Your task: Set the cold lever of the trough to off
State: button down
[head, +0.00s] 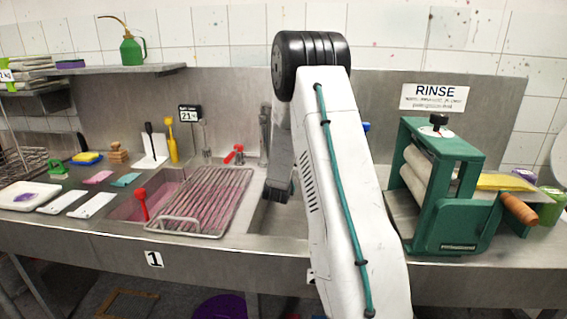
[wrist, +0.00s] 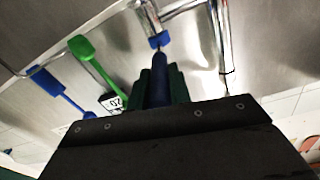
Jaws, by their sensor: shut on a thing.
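In the wrist view my gripper (wrist: 160,84) is shut on a slim dark blue lever (wrist: 158,62), which looks like the cold lever. The lever lies between the fingers, and its far end meets a small blue hub (wrist: 159,40) by chrome pipework (wrist: 186,8). The fingers hide part of the lever, so I cannot tell its exact setting. In the head view my arm covers much of the trough (head: 262,222). A small blue piece (head: 366,127) shows just right of my arm there; I cannot tell whether it is the same lever.
A green paddle-shaped handle (wrist: 82,46) and another blue handle (wrist: 45,80) are close by on the left in the wrist view. A red tap lever (head: 235,152) and wire rack (head: 200,202) stand left of my arm. A green roller press (head: 437,225) stands right.

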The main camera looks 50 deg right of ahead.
jog(key=c, duration=1.3)
grip_release()
jog(key=v, duration=0.7)
jog(key=shift+s+a, duration=0.2)
jog(key=shift+a, duration=0.15)
